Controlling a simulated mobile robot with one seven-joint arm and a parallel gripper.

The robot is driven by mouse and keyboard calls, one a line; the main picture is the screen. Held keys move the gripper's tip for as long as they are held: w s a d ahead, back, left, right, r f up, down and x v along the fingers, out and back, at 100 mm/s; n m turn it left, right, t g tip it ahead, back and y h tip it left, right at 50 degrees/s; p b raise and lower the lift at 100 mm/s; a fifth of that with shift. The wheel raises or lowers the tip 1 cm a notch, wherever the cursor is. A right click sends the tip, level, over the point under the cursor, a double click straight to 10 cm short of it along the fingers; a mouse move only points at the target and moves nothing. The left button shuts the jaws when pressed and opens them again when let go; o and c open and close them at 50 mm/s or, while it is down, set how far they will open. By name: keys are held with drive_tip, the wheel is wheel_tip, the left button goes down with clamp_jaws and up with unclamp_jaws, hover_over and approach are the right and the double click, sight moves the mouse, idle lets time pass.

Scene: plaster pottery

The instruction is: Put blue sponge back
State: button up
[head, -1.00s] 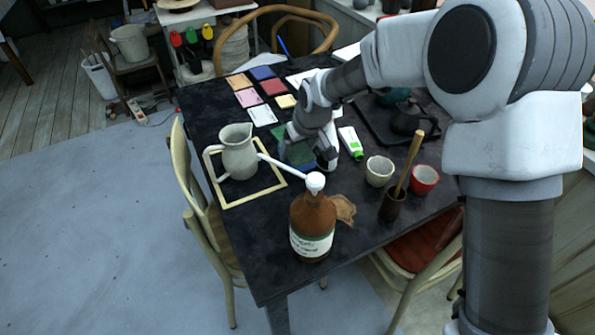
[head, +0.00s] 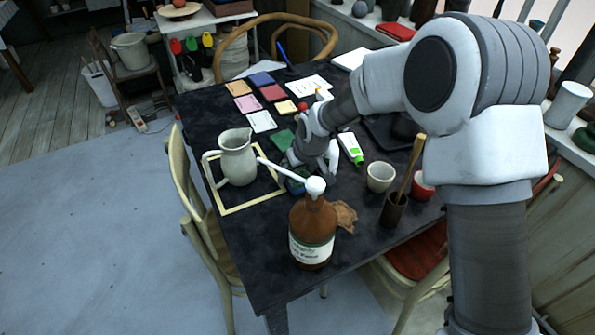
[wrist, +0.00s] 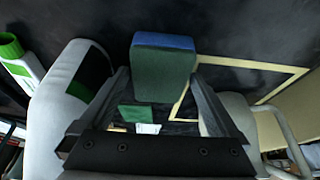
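The blue sponge (wrist: 165,42) has a blue part and a dark green part. In the wrist view it fills the gap between my two fingertips, touching both. In the head view the sponge (head: 295,185) shows only partly, low over the black table (head: 240,230), between the pitcher and the brown bottle. My gripper (head: 308,172) points down there; in the wrist view my gripper (wrist: 162,75) has its fingers on either side of the sponge. Whether the sponge touches the table is hard to tell.
A pitcher (head: 236,160) stands in a pale frame (head: 252,203) to the left. A pump bottle (head: 312,232) stands in front, its nozzle reaching toward the sponge. A tube (head: 350,148) and a pale cup (head: 380,177) are right. A green square (head: 283,140) and several coloured cards lie behind.

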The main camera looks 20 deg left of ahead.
drive_tip(key=shift+r, duration=0.1)
drive_tip(key=shift+r, duration=0.25)
drive_tip(key=p+v, duration=0.2)
drive_tip(key=v, duration=0.9)
drive_tip(key=shift+r, duration=0.35)
drive_tip(key=shift+s+d, duration=0.1)
drive_tip(key=shift+s, duration=0.05)
